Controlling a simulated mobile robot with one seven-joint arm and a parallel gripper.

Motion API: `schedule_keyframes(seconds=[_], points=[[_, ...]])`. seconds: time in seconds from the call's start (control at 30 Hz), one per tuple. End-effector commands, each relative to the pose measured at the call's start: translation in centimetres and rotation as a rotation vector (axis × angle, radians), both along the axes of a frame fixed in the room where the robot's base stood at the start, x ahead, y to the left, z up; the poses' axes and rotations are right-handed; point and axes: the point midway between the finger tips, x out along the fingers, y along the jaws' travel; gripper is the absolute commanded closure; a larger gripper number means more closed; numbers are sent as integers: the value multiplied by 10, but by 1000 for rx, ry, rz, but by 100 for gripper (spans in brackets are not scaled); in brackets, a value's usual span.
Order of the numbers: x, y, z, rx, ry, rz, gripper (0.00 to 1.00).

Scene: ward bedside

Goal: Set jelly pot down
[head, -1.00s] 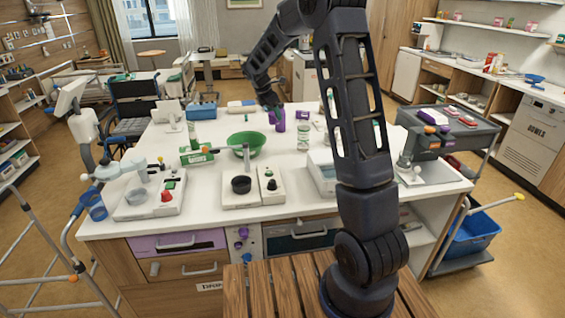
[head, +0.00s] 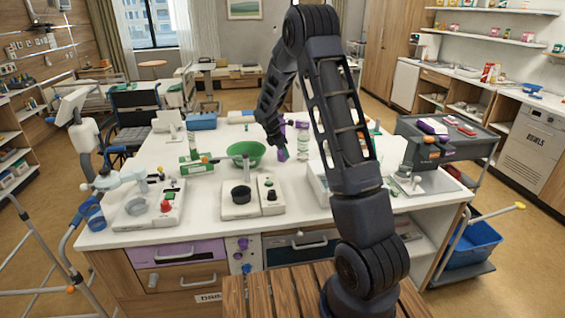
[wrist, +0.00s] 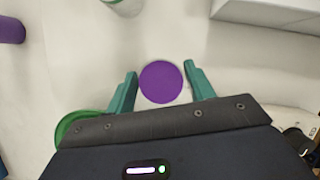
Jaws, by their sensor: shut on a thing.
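The jelly pot, seen as a round purple top (wrist: 161,82) in the wrist view, sits between the two green fingers. My gripper (wrist: 161,85) is shut on it. In the head view the purple pot (head: 282,155) hangs below the end of my arm, just right of the green bowl (head: 246,153). It is at or close above the white tabletop (head: 210,207); I cannot tell whether it touches. The fingertips are too small to make out in the head view.
A white-and-green canister (head: 302,145) stands right of the pot. Another purple thing (wrist: 10,30) is at upper left in the wrist view. The bowl's green rim (wrist: 75,125) is near the left finger. A white box (wrist: 270,12) lies upper right. Bare tabletop surrounds the pot.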

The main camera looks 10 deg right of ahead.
Motion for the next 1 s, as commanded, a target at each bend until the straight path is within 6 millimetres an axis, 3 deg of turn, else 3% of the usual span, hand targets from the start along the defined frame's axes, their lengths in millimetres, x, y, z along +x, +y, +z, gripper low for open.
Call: schedule_keyframes(seconds=[0.27, 0.57, 0.97, 1.0], points=[[0, 0, -18, -1, 0, 0, 71], [0, 0, -54, -2, 2, 0, 71], [0, 0, -58, -1, 0, 0, 71], [0, 0, -58, -1, 0, 0, 41]])
